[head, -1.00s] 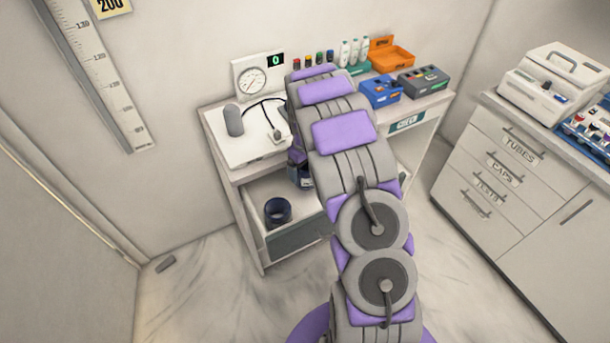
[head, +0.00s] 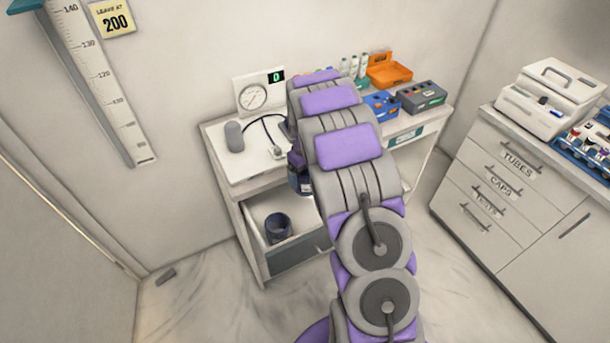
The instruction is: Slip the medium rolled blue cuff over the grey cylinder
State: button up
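The grey cylinder (head: 234,136) stands upright on the left end of the white cart top, with nothing around it. A dark blue rolled cuff (head: 278,226) lies in the open drawer below. Another dark blue rounded thing (head: 299,180) shows at the left edge of my arm, above the drawer's right part. It may be a second rolled cuff, but my arm covers most of it. The end of my arm is beside it, mostly hidden behind my own links. I cannot see my fingers or whether they hold this thing.
A dial gauge (head: 252,93) with a cable stands behind the cylinder. Blue (head: 381,106) and grey (head: 423,97) boxes and an orange bin (head: 388,72) fill the cart's right side. A drawer cabinet (head: 505,180) stands at right. The floor left of the cart is mostly clear.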

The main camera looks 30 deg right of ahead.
notch_tip(320, 180, up, 8)
jog(key=p, duration=0.2)
jog(key=shift+p, duration=0.4)
dwell(0.9)
jog(key=shift+a, duration=0.15)
